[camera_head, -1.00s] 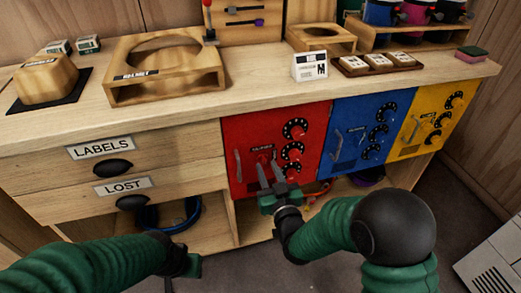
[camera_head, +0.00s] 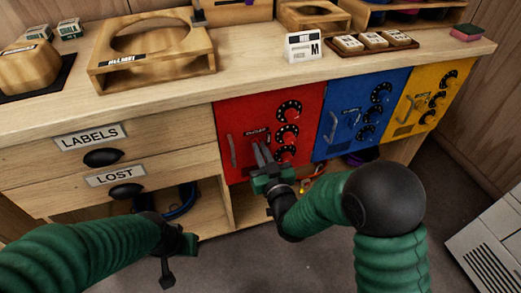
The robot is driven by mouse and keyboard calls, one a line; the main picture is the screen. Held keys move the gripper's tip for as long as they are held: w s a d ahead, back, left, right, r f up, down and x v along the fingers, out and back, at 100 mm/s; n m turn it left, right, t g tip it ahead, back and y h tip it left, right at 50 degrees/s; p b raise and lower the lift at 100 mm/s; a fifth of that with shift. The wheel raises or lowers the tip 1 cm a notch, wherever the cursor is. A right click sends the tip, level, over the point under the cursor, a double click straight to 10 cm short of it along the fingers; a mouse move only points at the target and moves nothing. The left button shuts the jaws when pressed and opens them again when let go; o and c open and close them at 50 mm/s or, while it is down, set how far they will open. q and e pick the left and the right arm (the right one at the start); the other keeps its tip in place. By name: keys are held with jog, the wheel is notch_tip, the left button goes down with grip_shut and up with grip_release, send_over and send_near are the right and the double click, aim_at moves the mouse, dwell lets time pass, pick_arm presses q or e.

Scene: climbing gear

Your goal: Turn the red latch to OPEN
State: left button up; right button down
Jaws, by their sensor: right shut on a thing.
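The red door (camera_head: 233,118) is shut in the cabinet front, with a column of black dials (camera_head: 288,133) on its right side and a grey handle (camera_head: 232,151) on its left. The red latch sits near the door's middle, by a small dark label (camera_head: 257,131); my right gripper largely hides it, so its position cannot be read. My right gripper (camera_head: 262,153) is at the door's middle, its grey fingers pointing up and close together on a thing there, likely the latch. My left gripper (camera_head: 178,256) hangs low in front of the drawers, away from the door; its fingers are not clear.
A blue door (camera_head: 340,108) and a yellow door (camera_head: 408,100) with similar dials stand to the right. Drawers labelled LABELS (camera_head: 90,137) and LOST (camera_head: 115,175) are on the left. An open shelf below holds a blue coil (camera_head: 182,205). The worktop carries wooden stands.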

jog(key=shift+m, duration=0.3)
jog(key=shift+d+f+m+p, duration=0.15)
jog(key=shift+m+p, duration=0.7)
jog(key=shift+m, duration=3.45)
jog(key=shift+d+f+m+p, duration=0.1)
jog(key=shift+m+p, duration=0.7)
jog(key=shift+m, duration=3.5)
jog(key=c, duration=1.5)
grip_release()
jog(key=shift+w+f, duration=0.1)
jog(key=shift+c, duration=0.2)
